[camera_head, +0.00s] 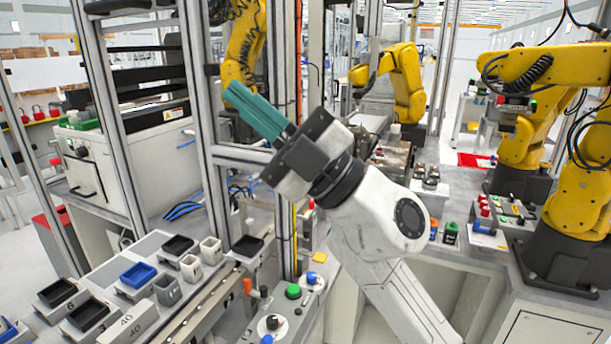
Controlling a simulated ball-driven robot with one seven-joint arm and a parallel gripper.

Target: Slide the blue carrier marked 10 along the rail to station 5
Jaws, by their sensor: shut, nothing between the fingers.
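A blue tray-like carrier (138,274) sits on a grey base among black ones at the lower left; I cannot read a 10 on it. Another blue piece (8,329) is cut off by the left edge. A long rail-like strip (203,308) runs diagonally along the front of the bench. I cannot make out a station marked 5. My gripper (235,98) has teal fingers that are shut and empty. It is raised, pointing up and left, well above and to the right of the carriers, touching none of them.
Several black trays (58,292), small grey cups (168,290) and white blocks (128,318) crowd the lower-left bench. A metal frame post (197,120) stands behind my gripper. Green (293,291) and black knobs stand near the bench front. Yellow arms (405,85) stand behind and right.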

